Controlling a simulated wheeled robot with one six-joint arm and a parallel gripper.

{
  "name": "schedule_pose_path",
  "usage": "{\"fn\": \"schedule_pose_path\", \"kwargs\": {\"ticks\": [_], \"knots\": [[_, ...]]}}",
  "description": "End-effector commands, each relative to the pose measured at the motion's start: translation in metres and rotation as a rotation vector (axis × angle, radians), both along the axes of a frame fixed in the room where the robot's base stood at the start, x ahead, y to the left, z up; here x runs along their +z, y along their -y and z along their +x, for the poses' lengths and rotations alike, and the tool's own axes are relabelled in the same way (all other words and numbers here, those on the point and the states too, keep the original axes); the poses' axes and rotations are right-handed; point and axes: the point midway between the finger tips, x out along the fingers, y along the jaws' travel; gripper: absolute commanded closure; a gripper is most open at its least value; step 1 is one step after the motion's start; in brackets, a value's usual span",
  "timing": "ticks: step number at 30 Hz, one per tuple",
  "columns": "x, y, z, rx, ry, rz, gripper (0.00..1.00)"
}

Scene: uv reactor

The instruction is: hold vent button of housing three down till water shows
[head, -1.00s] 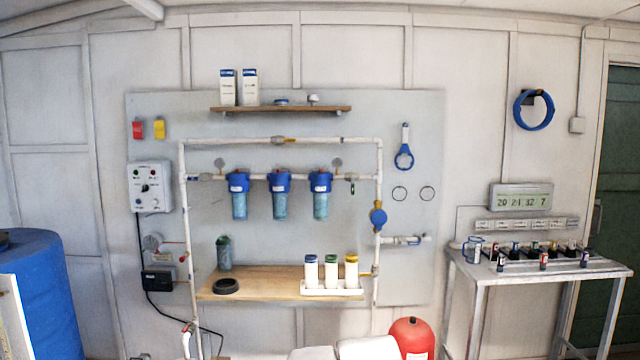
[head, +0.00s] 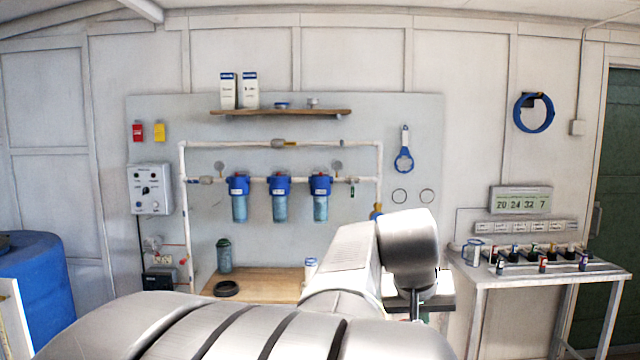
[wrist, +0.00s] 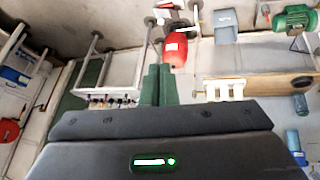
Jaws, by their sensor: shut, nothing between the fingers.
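Three clear filter housings with blue caps hang in a row on the white pipe: a left one (head: 239,197), a middle one (head: 280,197) and a right one (head: 320,197). No numbers on them are legible. Small red spots show on the caps, too small to make out as buttons. Water at the vents cannot be made out. My gripper (wrist: 158,70) shows in the wrist view with its green fingers together and empty. It is away from the housings, which I cannot make out in that view. In the head view my arm mostly hides it.
A wooden shelf (head: 262,283) below the housings is partly hidden by my arm. A red vessel (wrist: 176,52) and white cartridges (wrist: 224,90) show beyond my fingers. A bench (head: 590,268) with small bottles stands right, a blue barrel (head: 45,290) left. The wall before the housings looks clear.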

Motion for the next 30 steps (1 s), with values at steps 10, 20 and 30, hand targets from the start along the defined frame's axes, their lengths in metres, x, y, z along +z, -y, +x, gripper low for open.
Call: {"fn": "schedule_pose_path", "kwargs": {"ticks": [10,20,30], "knots": [[0.175,0.134,0.018,-0.074,0.004,-0.291,1.00],[0.221,0.170,0.007,-0.104,-0.017,-0.376,1.00],[0.221,0.169,0.007,-0.103,-0.015,-0.375,1.00]]}}
